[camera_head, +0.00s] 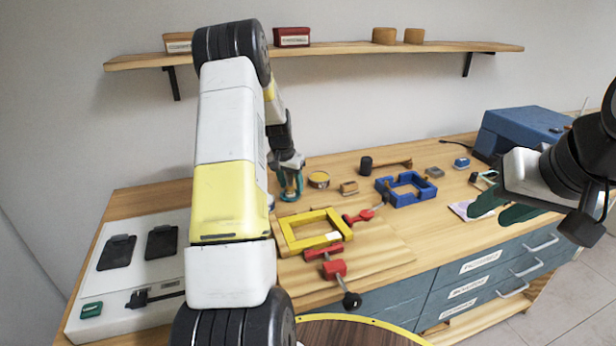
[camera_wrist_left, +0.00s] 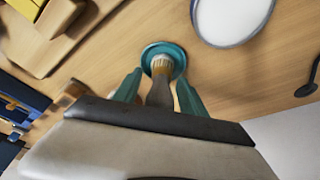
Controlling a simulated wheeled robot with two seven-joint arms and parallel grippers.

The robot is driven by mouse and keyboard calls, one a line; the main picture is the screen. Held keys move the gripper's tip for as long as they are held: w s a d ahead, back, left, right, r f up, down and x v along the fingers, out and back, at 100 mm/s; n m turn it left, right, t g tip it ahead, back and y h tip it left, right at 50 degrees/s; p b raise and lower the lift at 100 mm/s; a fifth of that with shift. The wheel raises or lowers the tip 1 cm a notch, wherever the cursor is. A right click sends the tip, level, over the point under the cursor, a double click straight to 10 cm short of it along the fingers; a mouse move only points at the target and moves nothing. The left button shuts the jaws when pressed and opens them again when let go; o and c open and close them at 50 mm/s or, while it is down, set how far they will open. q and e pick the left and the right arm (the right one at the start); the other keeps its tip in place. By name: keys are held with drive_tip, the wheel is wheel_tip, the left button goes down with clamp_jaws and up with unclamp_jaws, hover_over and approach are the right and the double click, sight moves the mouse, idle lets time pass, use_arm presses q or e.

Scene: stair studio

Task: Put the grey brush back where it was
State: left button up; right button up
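The grey brush (camera_wrist_left: 160,88) shows in the left wrist view, its grey handle toward my palm and its tan bristles away from me, over a round teal dish (camera_wrist_left: 176,53). My left gripper (camera_wrist_left: 160,78) has its teal fingers on either side of the brush, with a small gap seen on both sides. In the head view this gripper (camera_head: 290,185) points down at the bench, and the brush is too small to make out there. My right gripper (camera_head: 505,206) is at the right, with its green fingers apart and nothing seen between them.
A yellow frame (camera_head: 290,239), a blue frame (camera_head: 385,193) and red clamps (camera_head: 334,268) lie on the wooden bench right of my left gripper. A white round dish (camera_wrist_left: 235,15) is near the teal one. A shelf (camera_head: 350,50) hangs above.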

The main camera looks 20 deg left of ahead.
use_arm(q)
drive_tip(key=v, duration=1.2)
drive_tip(key=s+d+r+t, duration=0.1)
drive_tip(key=s+d+r, duration=1)
drive_tip(key=s+r, duration=0.2)
drive_tip(key=s+d+t+h, duration=0.1)
drive_tip(key=s+d, duration=0.3)
drive_tip(key=s, duration=0.5)
drive_tip(key=s+d+r+n+t, duration=0.1)
drive_tip(key=s+d, duration=0.2)
drive_tip(key=s, duration=0.7)
drive_tip(key=shift+d+r+h, duration=0.25)
drive_tip(key=shift+d+h, duration=0.1)
drive_tip(key=shift+h, duration=0.05)
drive_tip(key=shift+s, duration=0.1)
